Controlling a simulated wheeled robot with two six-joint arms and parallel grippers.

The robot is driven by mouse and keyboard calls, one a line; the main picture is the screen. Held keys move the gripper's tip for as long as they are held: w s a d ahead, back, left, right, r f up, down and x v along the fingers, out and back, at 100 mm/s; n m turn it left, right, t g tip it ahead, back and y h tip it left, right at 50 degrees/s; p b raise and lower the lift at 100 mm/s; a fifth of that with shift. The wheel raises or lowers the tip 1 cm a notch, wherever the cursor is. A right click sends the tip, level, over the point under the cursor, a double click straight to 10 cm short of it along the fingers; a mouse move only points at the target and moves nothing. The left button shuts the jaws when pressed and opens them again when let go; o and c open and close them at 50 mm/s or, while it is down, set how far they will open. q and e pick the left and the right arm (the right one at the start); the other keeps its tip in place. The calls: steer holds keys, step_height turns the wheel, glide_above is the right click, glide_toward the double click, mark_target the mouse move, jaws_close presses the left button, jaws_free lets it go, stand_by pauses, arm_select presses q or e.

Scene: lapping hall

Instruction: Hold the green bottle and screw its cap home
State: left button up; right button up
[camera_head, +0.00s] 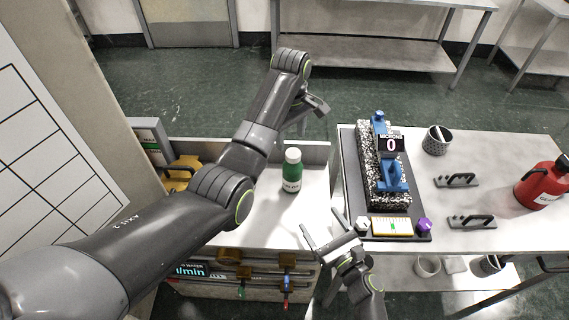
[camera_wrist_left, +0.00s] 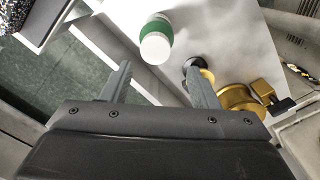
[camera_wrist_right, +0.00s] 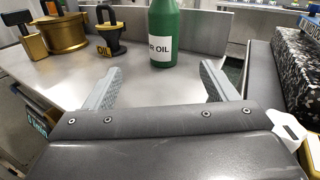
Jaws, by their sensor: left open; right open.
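The green bottle (camera_head: 291,178) stands upright on the light bench, its label partly legible in the right wrist view as "R OIL". Its white cap (camera_head: 293,156) sits on top; I cannot tell how far it is screwed down. In the left wrist view the cap (camera_wrist_left: 156,46) shows just beyond the fingers. My left gripper (camera_head: 306,120) is open and empty, above and behind the bottle. My right gripper (camera_head: 320,226) is open and empty, in front of the bottle and lower right of it. In the right wrist view the bottle (camera_wrist_right: 163,35) stands beyond the open fingers, its top cut off.
A brass pot (camera_wrist_right: 62,34) and a black-handled tool (camera_wrist_right: 110,42) stand left of the bottle. A low wall (camera_wrist_right: 205,28) closes the bench's back. The right-hand table holds a speckled block (camera_head: 370,165), a blue gauge (camera_head: 391,176) and a red can (camera_head: 544,184).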

mark_target(297, 182)
arm_select(q)
steer(key=shift+w+d+r, duration=0.25)
steer(key=shift+d+r, duration=0.05)
steer(key=shift+r, duration=0.15)
arm_select(e)
steer(key=shift+w+f+m+h, duration=0.2)
steer(key=shift+w+m+h, duration=0.1)
steer(key=shift+w+m, duration=0.1)
arm_select(q)
steer(key=shift+d+r, duration=0.15)
steer(key=shift+r, duration=0.1)
steer(key=shift+s+r, duration=0.1)
steer(key=shift+s, duration=0.15)
arm_select(e)
steer(key=shift+s+r+m, duration=0.1)
steer(key=shift+s+m, duration=0.1)
steer(key=shift+m, duration=0.1)
arm_select(q)
steer(key=shift+w, duration=0.1)
arm_select(e)
steer(key=shift+w+a, duration=0.1)
steer(key=shift+w, duration=0.15)
steer(key=x, duration=1.7)
steer(key=shift+r, duration=0.15)
